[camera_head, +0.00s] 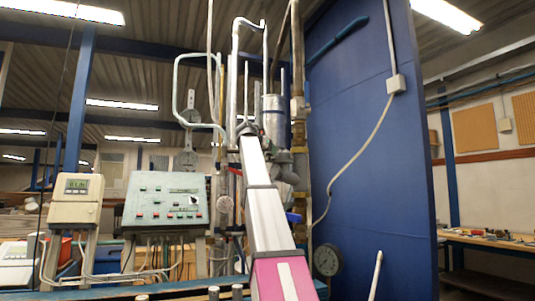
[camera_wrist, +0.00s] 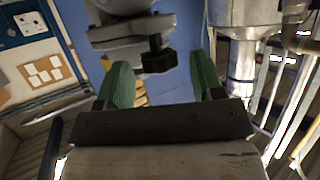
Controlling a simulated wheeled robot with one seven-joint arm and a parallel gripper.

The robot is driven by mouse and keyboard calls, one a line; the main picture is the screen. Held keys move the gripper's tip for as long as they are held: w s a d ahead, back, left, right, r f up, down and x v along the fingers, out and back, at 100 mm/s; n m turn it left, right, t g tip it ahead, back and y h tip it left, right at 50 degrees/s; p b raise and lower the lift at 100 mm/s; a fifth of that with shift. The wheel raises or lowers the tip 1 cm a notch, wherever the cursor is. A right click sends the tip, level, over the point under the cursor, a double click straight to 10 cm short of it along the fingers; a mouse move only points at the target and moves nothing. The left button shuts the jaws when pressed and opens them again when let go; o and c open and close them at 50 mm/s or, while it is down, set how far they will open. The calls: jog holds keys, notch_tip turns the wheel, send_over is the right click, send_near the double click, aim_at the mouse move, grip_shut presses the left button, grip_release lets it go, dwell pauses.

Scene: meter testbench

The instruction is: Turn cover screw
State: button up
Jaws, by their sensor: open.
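My gripper (camera_wrist: 159,72) is open, with its two green fingers spread apart in the wrist view. A dark knob-like part (camera_wrist: 157,55), possibly the cover screw, sits on the underside of a grey housing (camera_wrist: 120,35). It shows in the gap between the fingers, and I see no finger closed on it. I cannot tell how far beyond the fingertips it is. In the head view my arm reaches up to the pipework, and my gripper cannot be made out clearly there. A grey fitting (camera_head: 287,168) shows just right of my arm.
A metal cylinder (camera_head: 273,118) and vertical pipes (camera_head: 298,60) stand close around my arm's end. A green control panel (camera_head: 165,202) and a beige display box (camera_head: 75,199) stand to the left. A large blue panel (camera_head: 375,150) rises at the right, with a round gauge (camera_head: 327,260) before it.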

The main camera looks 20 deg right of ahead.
jog(key=shift+w+d, duration=0.1)
jog(key=shift+c, duration=0.2)
jog(key=c, duration=0.9)
jog(key=shift+g, duration=0.3)
jog(key=m+g+h, duration=0.1)
jog(key=m+g, duration=0.1)
jog(key=m+g+h, duration=0.1)
jog(key=m+g, duration=0.1)
jog(key=shift+w, duration=0.4)
jog(key=shift+w+m+g, duration=0.15)
jog(key=shift+m+g, duration=2.35)
jog(key=shift+g, duration=0.4)
